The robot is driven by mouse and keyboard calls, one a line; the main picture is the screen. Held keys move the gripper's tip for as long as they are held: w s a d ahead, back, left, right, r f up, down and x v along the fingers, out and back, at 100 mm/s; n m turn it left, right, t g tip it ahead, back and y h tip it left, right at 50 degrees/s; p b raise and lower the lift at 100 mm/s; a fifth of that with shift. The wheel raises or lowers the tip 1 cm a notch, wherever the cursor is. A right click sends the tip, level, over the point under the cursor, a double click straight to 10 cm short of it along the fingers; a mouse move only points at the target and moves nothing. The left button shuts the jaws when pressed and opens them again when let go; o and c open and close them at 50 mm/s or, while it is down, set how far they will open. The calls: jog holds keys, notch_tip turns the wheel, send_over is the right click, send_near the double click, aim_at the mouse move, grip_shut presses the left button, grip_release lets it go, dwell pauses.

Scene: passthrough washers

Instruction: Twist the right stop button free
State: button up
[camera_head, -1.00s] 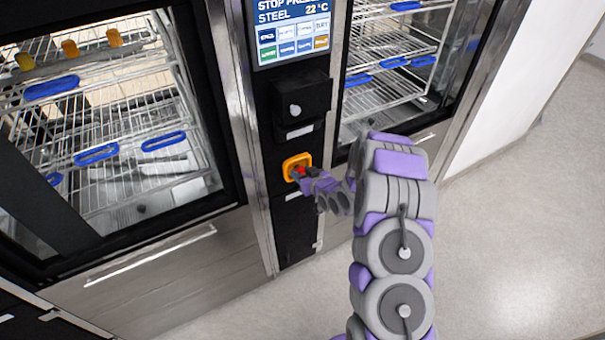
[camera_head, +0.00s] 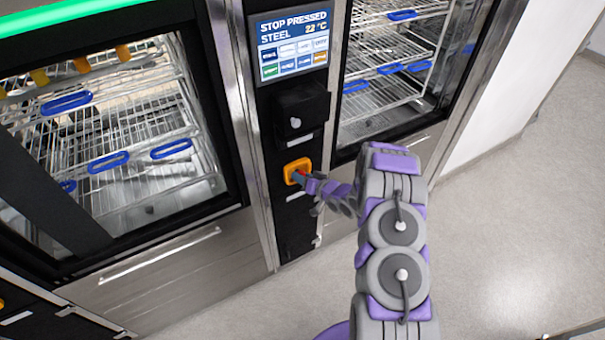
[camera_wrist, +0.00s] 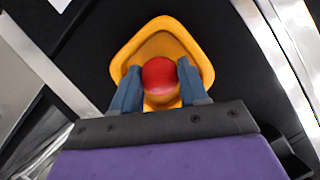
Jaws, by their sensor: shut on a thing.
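The red stop button (camera_wrist: 159,76) sits in a yellow-orange housing (camera_wrist: 160,36) on the black panel between two washer doors. In the head view the housing (camera_head: 297,164) is on the lower part of that panel. My gripper (camera_wrist: 160,80) is shut on the red button, one blue-grey finger on each side of it. In the head view my gripper (camera_head: 299,178) reaches in from the right and hides most of the button. The display (camera_head: 292,44) above reads "STOP PRESSED", "STEEL" and "22 °C".
A black box with a light knob (camera_head: 295,123) juts out above the button. A washer window with wire racks (camera_head: 110,140) is on the left, another (camera_head: 390,65) on the right. A second orange part shows at the far left edge. Open floor (camera_head: 490,230) lies at right.

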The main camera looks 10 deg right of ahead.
jog(key=shift+w+d, duration=0.1)
dwell(0.3)
jog(key=o, duration=0.8)
jog(key=shift+d, duration=0.1)
jog(key=p+v, duration=0.1)
jog(key=v, duration=1.6)
jog(key=shift+d+f+p, duration=0.15)
jog(key=shift+d+p, duration=0.1)
jog(key=shift+p, duration=0.15)
jog(key=shift+a, duration=0.1)
